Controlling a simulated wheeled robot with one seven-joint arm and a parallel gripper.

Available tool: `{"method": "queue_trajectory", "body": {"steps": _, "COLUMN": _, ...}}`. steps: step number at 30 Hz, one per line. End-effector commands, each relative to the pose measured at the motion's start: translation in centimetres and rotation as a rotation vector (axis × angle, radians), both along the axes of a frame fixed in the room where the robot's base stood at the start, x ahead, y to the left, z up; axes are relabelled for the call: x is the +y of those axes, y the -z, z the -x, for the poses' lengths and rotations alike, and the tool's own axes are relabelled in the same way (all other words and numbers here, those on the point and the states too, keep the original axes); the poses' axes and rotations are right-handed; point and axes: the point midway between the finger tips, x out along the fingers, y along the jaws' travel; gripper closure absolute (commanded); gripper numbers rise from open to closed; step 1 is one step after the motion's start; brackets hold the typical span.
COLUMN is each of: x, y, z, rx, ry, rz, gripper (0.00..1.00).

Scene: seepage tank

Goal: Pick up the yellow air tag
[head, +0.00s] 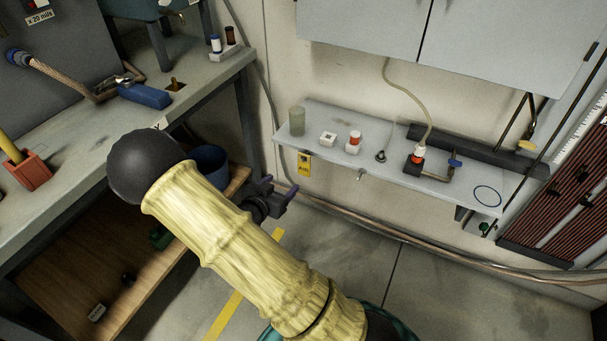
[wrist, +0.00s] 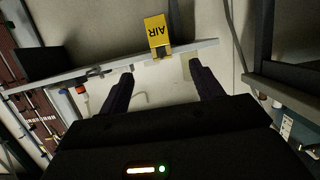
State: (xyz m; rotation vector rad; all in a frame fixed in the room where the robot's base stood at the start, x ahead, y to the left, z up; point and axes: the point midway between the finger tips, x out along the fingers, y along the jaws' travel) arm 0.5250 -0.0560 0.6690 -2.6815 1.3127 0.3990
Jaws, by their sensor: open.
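The yellow air tag (head: 304,165) hangs at the front edge of the wall shelf (head: 330,165), near its left end. In the wrist view the tag (wrist: 157,28) reads AIR upside down, with a small dark clip (wrist: 161,51) where it meets the shelf edge. My gripper (head: 280,189) is below and left of the tag in the head view, its jaws apart. In the wrist view my gripper (wrist: 161,70) has its two dark fingers spread with nothing between them. The tag shows beyond the fingertips, roughly centred between them, and is not touched.
On the shelf stand a cloudy glass (head: 297,121), small white holders and a black block with a plugged cable (head: 420,155). A workbench (head: 110,95) stands left, with a blue bucket (head: 209,160) below. A cabinet (head: 450,40) hangs above the shelf.

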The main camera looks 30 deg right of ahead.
Motion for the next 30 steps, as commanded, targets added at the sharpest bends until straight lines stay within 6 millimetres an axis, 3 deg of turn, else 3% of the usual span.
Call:
{"method": "queue_trajectory", "body": {"steps": 11, "x": -0.6, "y": 0.2, "z": -0.5, "rx": 0.001, "ry": 0.001, "rz": -0.002, "gripper": 0.35}}
{"method": "queue_trajectory", "body": {"steps": 30, "x": -8.6, "y": 3.4, "z": -6.7, "rx": 0.002, "ry": 0.0, "rz": -0.002, "gripper": 0.35}}
